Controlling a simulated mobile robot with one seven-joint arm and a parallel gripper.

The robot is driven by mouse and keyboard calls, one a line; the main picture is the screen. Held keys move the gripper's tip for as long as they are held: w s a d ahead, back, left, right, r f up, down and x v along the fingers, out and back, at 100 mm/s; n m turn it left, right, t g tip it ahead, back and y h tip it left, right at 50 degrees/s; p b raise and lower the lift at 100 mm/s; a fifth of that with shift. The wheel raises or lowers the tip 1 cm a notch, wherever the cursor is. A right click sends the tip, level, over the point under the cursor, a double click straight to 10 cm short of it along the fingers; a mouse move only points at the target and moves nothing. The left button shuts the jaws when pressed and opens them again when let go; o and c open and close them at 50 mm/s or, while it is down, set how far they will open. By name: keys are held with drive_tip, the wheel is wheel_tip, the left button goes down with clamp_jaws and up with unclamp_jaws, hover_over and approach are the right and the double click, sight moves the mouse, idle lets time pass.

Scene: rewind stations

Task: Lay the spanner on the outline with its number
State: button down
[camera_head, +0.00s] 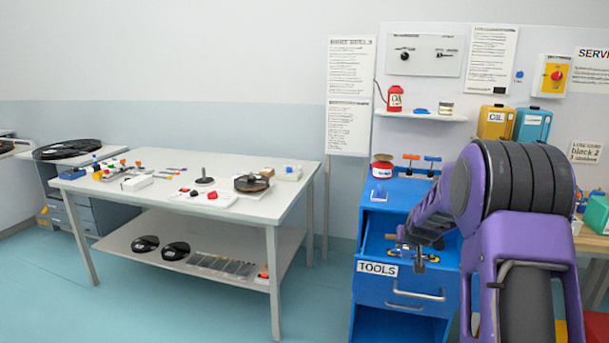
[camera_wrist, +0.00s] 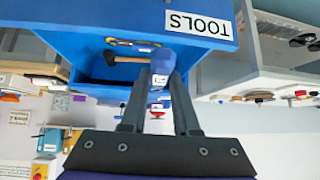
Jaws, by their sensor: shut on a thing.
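My gripper (camera_head: 419,258) is over the open drawer of the blue tool cabinet (camera_head: 375,290). In the wrist view it is shut on a blue piece with a small white label (camera_wrist: 160,78). I take this to be the spanner, seen nearly end on; its number is too small to read. A brown shaft with a dark end (camera_wrist: 126,59) sticks out to the left beside it; I cannot tell whether it belongs to the held piece. Yellow-and-dark shapes (camera_wrist: 122,42) lie on the drawer floor, partly hidden; no number is legible there.
A TOOLS label (camera_head: 378,268) and a grey handle (camera_head: 415,295) are on the drawer front. A red tin (camera_head: 382,168) and upright orange and blue tools stand on the cabinet top. A white table (camera_head: 240,211) with reels and small parts stands left, with clear floor between.

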drive_tip(key=s+a+f+n, duration=0.1)
drive_tip(key=s+a, duration=0.6)
drive_tip(key=s, duration=0.3)
drive_tip(key=s+a+f+n+y+p, duration=0.1)
drive_tip(key=s+a+f, duration=0.1)
drive_tip(key=s+a, duration=0.5)
drive_tip(key=s, duration=0.4)
drive_tip(key=shift+y, duration=0.3)
